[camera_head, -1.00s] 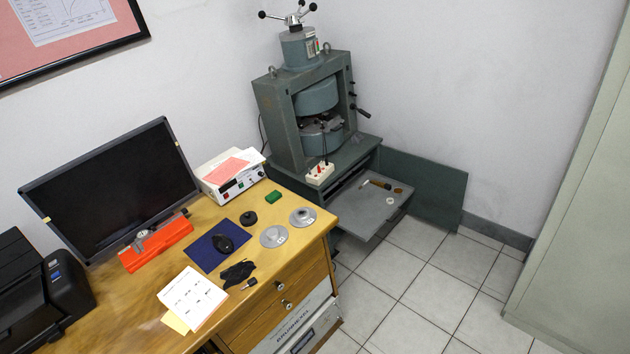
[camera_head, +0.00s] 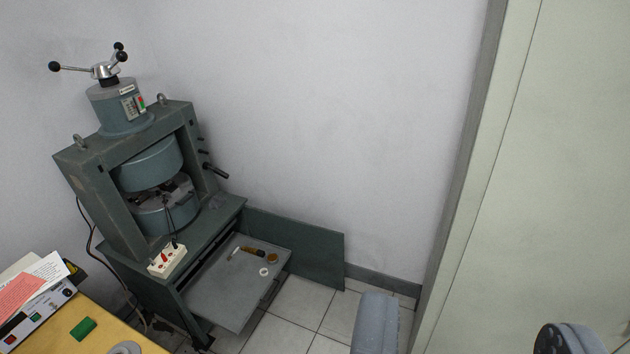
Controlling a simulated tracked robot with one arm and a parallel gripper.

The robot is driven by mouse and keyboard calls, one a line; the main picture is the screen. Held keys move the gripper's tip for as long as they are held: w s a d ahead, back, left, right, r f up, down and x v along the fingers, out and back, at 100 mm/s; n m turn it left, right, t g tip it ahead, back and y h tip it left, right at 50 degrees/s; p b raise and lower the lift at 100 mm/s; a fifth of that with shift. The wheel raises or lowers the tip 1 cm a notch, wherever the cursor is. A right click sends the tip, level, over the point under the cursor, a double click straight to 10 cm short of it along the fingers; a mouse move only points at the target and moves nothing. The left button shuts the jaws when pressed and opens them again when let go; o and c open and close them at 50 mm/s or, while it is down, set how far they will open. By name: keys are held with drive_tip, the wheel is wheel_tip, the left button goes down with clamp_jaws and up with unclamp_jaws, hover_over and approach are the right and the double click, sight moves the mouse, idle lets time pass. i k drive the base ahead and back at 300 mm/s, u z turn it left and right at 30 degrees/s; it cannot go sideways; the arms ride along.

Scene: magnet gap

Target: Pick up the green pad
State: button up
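The green pad (camera_head: 83,328) is a small green block lying on the wooden desk (camera_head: 118,341) at the lower left of the view. Nothing covers it. My gripper (camera_head: 470,335) shows at the bottom right: a grey finger on the left and a dark-tipped finger on the right, with a wide gap between them. It is open and empty, well to the right of the green pad and apart from it.
A grey-green magnet press (camera_head: 140,240) stands left of centre, with a white power strip (camera_head: 167,260) on its base and an open drawer (camera_head: 225,295) holding small tools. A white instrument (camera_head: 40,318) sits left of the pad. A pale cabinet (camera_head: 540,180) fills the right side.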

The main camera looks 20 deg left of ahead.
sight(84, 328)
drive_tip(key=u, duration=0.45)
drive_tip(key=i, duration=1.05)
drive_tip(key=u, duration=1.1)
drive_tip(key=i, duration=0.55)
drive_tip(key=u, duration=0.3)
drive_tip(key=k, duration=0.95)
drive_tip(key=u, duration=0.2)
drive_tip(key=i, duration=0.9)
drive_tip(key=z, duration=0.1)
